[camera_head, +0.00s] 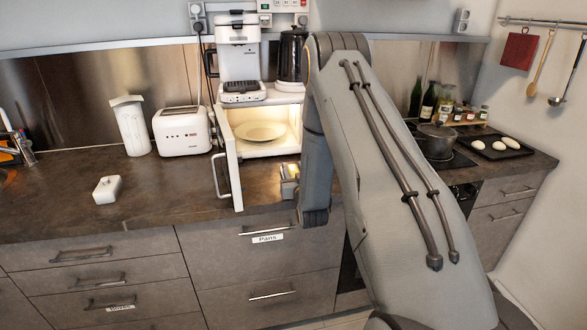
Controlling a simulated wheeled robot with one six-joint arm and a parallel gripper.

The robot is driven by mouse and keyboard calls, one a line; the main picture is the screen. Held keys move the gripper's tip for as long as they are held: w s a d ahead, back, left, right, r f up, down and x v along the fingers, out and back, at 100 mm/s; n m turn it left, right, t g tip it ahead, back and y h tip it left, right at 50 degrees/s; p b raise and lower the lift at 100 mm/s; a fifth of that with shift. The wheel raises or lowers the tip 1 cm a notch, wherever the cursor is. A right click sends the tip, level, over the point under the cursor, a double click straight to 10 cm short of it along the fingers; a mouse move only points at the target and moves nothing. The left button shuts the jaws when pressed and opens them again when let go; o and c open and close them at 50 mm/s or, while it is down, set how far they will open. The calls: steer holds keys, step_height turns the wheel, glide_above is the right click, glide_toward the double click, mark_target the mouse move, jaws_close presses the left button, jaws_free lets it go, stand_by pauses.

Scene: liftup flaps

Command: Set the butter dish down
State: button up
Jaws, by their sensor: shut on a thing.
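My gripper (290,186) shows only in part, left of my arm's lower links and in front of the lit microwave opening. It is shut on a small pale-yellow thing (291,170), taken to be the butter dish. My arm and the jaws hide most of it, so its full shape and tilt cannot be told. It is near the counter's front edge; whether it touches anything below is not clear.
The white microwave (264,149) is open, with a plate (260,131) inside and its door (231,160) swung out left. A small white block (106,189) lies on the counter (60,205). A toaster (182,131) and white jug (131,126) stand behind. The counter's front left is clear.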

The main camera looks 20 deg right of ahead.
steer(key=shift+f, duration=0.1)
steer(key=o, duration=1.3)
